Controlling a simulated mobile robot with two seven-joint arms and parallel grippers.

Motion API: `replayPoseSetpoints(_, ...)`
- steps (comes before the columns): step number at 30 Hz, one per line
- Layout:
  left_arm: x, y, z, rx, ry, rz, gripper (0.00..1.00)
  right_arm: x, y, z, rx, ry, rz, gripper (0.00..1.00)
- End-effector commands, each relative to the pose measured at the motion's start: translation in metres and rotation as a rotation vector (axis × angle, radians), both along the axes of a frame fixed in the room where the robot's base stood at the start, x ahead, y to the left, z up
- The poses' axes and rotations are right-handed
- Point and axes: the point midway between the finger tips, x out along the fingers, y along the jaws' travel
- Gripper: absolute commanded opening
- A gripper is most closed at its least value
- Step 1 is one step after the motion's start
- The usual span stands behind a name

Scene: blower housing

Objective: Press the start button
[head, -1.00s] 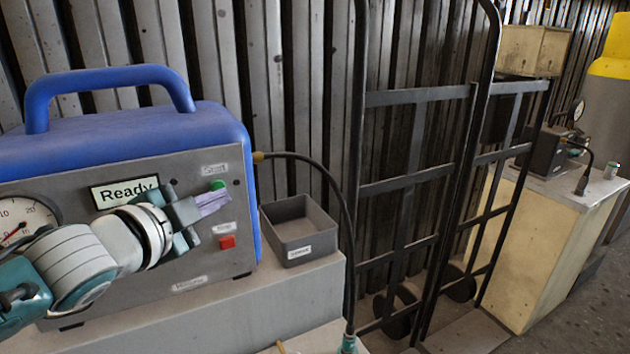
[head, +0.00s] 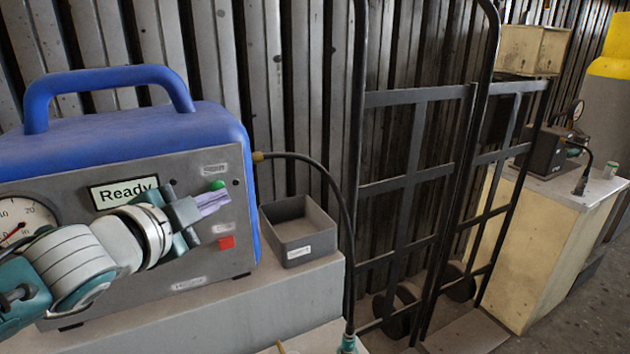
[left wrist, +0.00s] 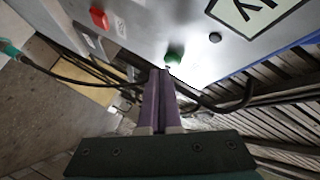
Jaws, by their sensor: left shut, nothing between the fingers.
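The blue and grey blower housing (head: 120,140) stands at the left of the head view, its display reading "Ready" (head: 124,193). The green start button (head: 217,185) is on its front panel, below a small label. It also shows in the left wrist view (left wrist: 175,55). My left gripper (head: 226,197) is shut and empty, its purple fingertips just below and beside the green button in the head view. In the wrist view the fingertips (left wrist: 162,72) end close to the button; I cannot tell whether they touch it. My right gripper is not in view.
A red button (head: 227,242) sits below the green one. A gauge (head: 22,220) is at the panel's left. An open grey bin (head: 298,232) stands right of the housing. A black hose (head: 338,190) loops past it. A black hand truck (head: 415,180) stands farther right.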

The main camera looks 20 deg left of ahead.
Motion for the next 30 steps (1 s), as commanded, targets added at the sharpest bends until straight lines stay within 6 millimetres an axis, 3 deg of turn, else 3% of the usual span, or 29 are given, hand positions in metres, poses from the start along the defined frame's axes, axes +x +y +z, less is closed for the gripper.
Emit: replayPoseSetpoints(30,0.0062,0.0072,0.0,0.0,0.0,0.0,0.0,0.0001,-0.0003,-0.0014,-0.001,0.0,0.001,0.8)
